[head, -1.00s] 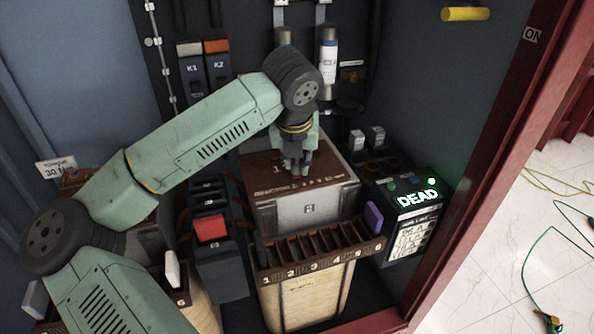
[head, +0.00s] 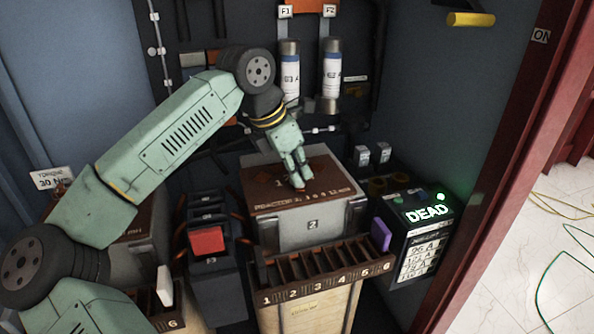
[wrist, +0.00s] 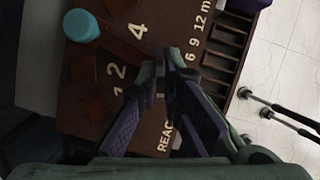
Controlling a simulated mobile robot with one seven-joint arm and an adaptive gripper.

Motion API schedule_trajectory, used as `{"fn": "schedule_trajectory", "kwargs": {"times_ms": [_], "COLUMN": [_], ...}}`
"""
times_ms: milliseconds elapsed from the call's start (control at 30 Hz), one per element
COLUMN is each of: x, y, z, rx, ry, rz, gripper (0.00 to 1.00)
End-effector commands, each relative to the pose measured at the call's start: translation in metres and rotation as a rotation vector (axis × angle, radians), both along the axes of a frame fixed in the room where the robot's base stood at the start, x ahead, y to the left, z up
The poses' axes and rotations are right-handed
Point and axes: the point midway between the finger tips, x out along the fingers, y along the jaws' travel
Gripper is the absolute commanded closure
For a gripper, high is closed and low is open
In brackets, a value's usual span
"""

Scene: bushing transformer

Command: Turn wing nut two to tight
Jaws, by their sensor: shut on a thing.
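My gripper (head: 298,184) points down at the brown top (head: 335,183) of the grey box marked 2 (head: 312,232), its fingertips at or just above that top. In the wrist view my gripper (wrist: 168,56) has its purple-padded fingers brought together at the tips over the brown top (wrist: 155,75). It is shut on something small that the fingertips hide. Printed numbers and a rounded teal cap (wrist: 82,25) show to the left of the fingers there. I cannot make out a wing nut in either view, nor how tight one is.
A numbered slotted tray (head: 290,296) stands in front of the box, with a purple piece (head: 381,235) at its right end. A unit lit DEAD (head: 427,213) is at right. Two labelled cylinders (head: 290,75) stand behind. A red block (head: 207,240) is at left.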

Motion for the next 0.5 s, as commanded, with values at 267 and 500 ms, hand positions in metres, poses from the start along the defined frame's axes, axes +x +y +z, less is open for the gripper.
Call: {"fn": "schedule_trajectory", "kwargs": {"times_ms": [267, 500], "x": [-0.0002, -0.0002], "y": [-0.0017, -0.0024], "z": [-0.0066, -0.0073], "rx": [0.002, 0.002], "ry": [0.012, 0.012], "rz": [-0.182, -0.262], "gripper": [1.00, 1.00]}}
